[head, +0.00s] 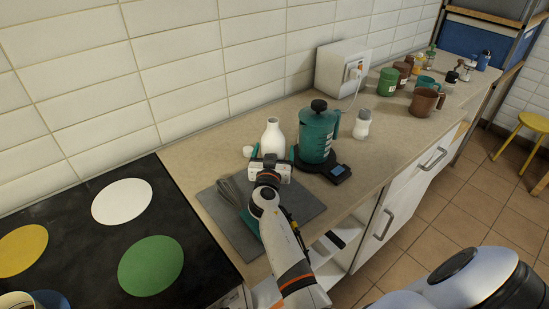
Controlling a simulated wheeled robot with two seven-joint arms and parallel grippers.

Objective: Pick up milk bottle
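The milk bottle (272,137) is white with a narrow neck and stands upright on the counter, beyond my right gripper. The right gripper (273,153) reaches over the grey mat toward it, on the arm that comes up from the lower right. Its two fingers are spread, one to each side of the bottle's lower part, with gaps showing. The gripper body hides the bottle's base, so I cannot tell how far the fingers reach around it. My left gripper is not in view.
A white shaker (362,124) is farther right. Mugs crowd the far counter, including a green one (388,82). A dark hob (90,245) lies left; the tiled wall is behind.

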